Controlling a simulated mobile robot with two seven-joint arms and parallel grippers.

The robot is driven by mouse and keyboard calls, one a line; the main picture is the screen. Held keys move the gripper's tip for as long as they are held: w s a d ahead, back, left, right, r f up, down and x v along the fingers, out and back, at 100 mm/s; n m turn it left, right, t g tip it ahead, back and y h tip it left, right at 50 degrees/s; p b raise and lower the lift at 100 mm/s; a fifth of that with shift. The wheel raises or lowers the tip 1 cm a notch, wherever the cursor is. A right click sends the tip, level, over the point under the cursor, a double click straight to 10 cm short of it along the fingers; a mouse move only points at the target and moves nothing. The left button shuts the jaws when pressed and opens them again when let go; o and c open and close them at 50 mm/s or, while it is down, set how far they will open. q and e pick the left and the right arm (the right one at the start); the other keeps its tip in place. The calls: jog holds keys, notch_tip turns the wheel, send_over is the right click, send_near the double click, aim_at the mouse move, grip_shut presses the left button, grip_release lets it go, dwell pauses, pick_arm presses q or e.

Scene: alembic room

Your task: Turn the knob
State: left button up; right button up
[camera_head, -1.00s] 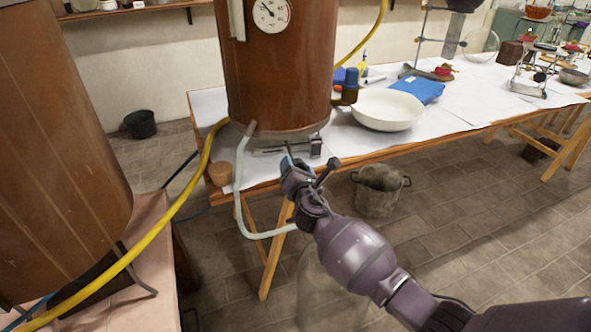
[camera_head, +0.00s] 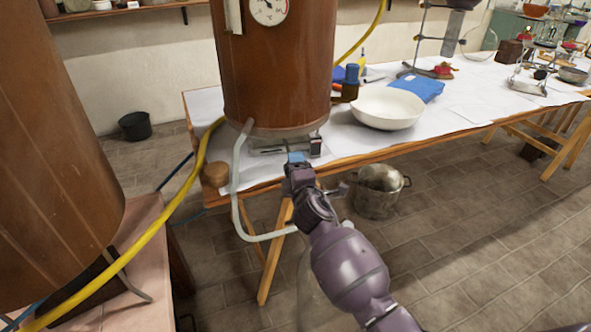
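A wide copper-brown tank (camera_head: 272,75) with a round dial (camera_head: 267,10) stands on the white-covered table. Under it a small metal burner-like stand (camera_head: 268,151) shows, with a small dark block (camera_head: 316,147) at its right end, close to the table's front edge. I cannot make out for certain which part is the knob. A tap with a blue top (camera_head: 351,77) sticks out of the tank's right side. My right gripper (camera_head: 296,159), with a bluish tip, is at the table's front edge, just left of and below the dark block. Contact and finger opening cannot be told. My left gripper is not in view.
A white bowl (camera_head: 387,108) and a blue packet (camera_head: 419,88) lie right of the tank. A pale hose (camera_head: 236,190) loops down by the table's front. A yellow hose (camera_head: 165,213) runs from the left. A metal pot (camera_head: 377,191) stands on the floor.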

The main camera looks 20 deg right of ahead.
jog(key=m, duration=0.4)
jog(key=shift+f+m, duration=0.15)
jog(key=shift+m, duration=0.15)
jog(key=m, duration=0.4)
jog(key=shift+a, duration=0.1)
jog(key=shift+m, duration=0.8)
jog(key=o, duration=0.9)
jog(key=shift+s, duration=0.15)
